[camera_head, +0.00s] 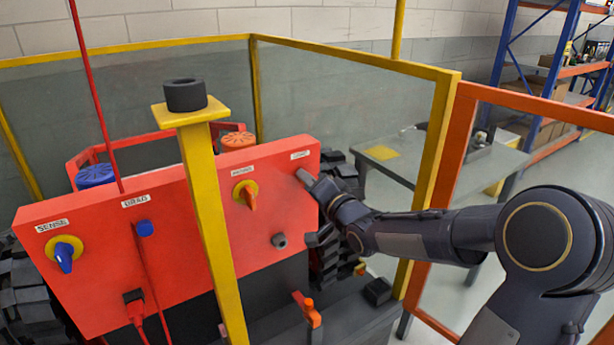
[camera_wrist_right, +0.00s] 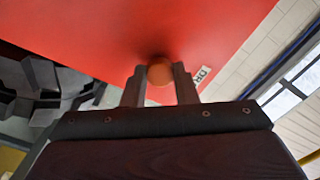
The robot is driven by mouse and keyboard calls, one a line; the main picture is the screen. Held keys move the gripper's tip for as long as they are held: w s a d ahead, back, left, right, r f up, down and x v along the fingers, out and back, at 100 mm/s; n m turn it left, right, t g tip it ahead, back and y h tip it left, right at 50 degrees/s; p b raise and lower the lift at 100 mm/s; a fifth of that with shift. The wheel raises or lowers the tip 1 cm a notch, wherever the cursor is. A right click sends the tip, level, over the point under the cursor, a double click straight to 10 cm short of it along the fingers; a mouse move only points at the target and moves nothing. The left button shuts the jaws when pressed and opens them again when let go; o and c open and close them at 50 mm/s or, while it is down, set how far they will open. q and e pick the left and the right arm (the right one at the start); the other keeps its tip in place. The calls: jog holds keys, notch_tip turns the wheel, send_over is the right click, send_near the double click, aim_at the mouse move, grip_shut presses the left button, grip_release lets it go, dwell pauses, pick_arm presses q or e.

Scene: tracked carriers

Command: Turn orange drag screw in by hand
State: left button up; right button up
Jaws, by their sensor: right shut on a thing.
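The orange drag screw (camera_wrist_right: 160,71) shows in the right wrist view as a round orange knob on the red panel. My right gripper (camera_wrist_right: 160,84) is shut on it, one finger on each side. In the head view my right gripper (camera_head: 304,178) reaches the right end of the red panel (camera_head: 180,235), just below a small white label (camera_head: 299,155). The screw is hidden there behind the gripper. In the wrist view part of a label (camera_wrist_right: 202,76) reading "DR" shows beside the right finger. My left gripper is not in view.
An orange-handled knob (camera_head: 248,195) and a blue-handled knob (camera_head: 64,252) sit on the panel. A yellow post (camera_head: 210,225) with a black cap (camera_head: 185,95) stands in front. Yellow-framed clear guards (camera_head: 345,105) stand behind; an orange frame (camera_head: 455,150) is at right.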

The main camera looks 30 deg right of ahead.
jog(key=m+p, duration=0.3)
jog(key=m, duration=0.5)
jog(key=shift+f+p, duration=0.1)
jog(key=shift+p, duration=0.2)
jog(key=shift+m+p, duration=2.8)
jog(key=shift+m, duration=2.2)
